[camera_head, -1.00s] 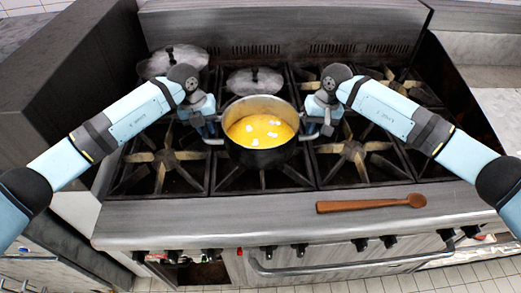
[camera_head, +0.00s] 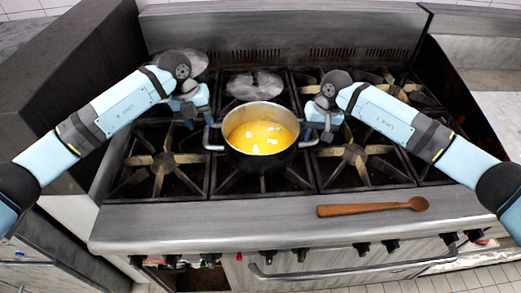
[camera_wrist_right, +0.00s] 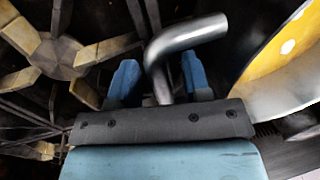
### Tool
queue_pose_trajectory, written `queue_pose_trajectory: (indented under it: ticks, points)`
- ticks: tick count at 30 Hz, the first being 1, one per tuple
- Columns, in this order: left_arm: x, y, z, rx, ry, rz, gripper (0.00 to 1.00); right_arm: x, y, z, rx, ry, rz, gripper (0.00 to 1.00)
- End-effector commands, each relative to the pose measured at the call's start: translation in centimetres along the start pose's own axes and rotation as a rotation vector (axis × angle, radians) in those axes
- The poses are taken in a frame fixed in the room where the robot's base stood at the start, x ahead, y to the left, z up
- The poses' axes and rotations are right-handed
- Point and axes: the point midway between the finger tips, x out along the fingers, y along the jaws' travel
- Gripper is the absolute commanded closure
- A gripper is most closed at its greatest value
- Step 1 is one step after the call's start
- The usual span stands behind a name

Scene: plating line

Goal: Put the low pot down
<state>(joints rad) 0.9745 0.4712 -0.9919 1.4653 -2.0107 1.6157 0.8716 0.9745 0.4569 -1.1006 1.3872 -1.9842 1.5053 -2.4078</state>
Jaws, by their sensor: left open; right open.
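The low pot (camera_head: 262,158), dark outside with yellow soup and white pieces, sits upright on the front middle burner. Its metal side handles (camera_head: 213,143) stick out left and right. My left gripper (camera_head: 191,120) is open, up and left of the left handle, apart from it; its fingertips are small in view. My right gripper (camera_head: 322,132) is open by the right handle. In the right wrist view, the bent handle (camera_wrist_right: 190,37) shows between the two spread blue fingers (camera_wrist_right: 160,78), and the pot's rim and soup show at the right.
A lidded pot (camera_head: 195,62) stands at the back left, partly behind my left arm. Another lid (camera_head: 255,85) lies behind the low pot. A wooden spoon (camera_head: 370,208) lies on the stove's front ledge. Burner grates left (camera_head: 165,160) and right (camera_head: 355,157) of the pot are empty.

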Motion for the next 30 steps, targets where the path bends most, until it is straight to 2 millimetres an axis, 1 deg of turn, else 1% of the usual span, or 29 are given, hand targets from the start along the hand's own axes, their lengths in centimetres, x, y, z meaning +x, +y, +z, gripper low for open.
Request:
queue_pose_trajectory:
  ticks: [1, 3, 6, 9, 13, 16, 20, 27, 30]
  points:
    - [-1.3, 0.0, 0.1, 0.001, -0.005, 0.000, 0.55, 0.0, 0.0, 0.0, 0.000, 0.000, 0.000, 0.56]
    - [-2.8, 0.1, 0.1, -0.001, -0.003, 0.000, 0.55, 0.0, 0.0, 0.0, 0.000, 0.000, 0.000, 0.56]
    - [-4.5, 0.0, 0.1, -0.001, -0.003, 0.000, 0.55, 0.0, 0.0, 0.0, 0.000, 0.000, 0.000, 0.56]
    - [-5.8, 0.1, 0.1, -0.002, -0.003, 0.001, 0.55, 0.0, 0.0, 0.0, 0.000, 0.000, 0.000, 0.56]
    - [-6.7, 0.1, 0.0, -0.002, -0.001, 0.000, 0.55, -0.1, 0.0, 0.0, 0.000, 0.000, 0.000, 0.56]
    - [-6.9, 0.1, 0.0, -0.002, 0.000, 0.001, 0.55, -0.9, 0.0, -0.1, -0.001, 0.002, 0.000, 0.56]
    - [-6.9, 0.1, 0.0, -0.002, 0.000, 0.001, 0.55, -3.0, 0.1, -0.1, -0.001, 0.004, 0.001, 0.56]
    - [-6.8, 0.1, 0.0, -0.002, -0.001, 0.001, 0.55, -8.2, 0.0, 0.0, -0.002, 0.003, 0.001, 0.56]
    - [-6.8, 0.1, 0.0, -0.002, -0.001, 0.001, 0.55, -9.9, 0.0, -0.1, 0.000, 0.003, 0.001, 0.56]
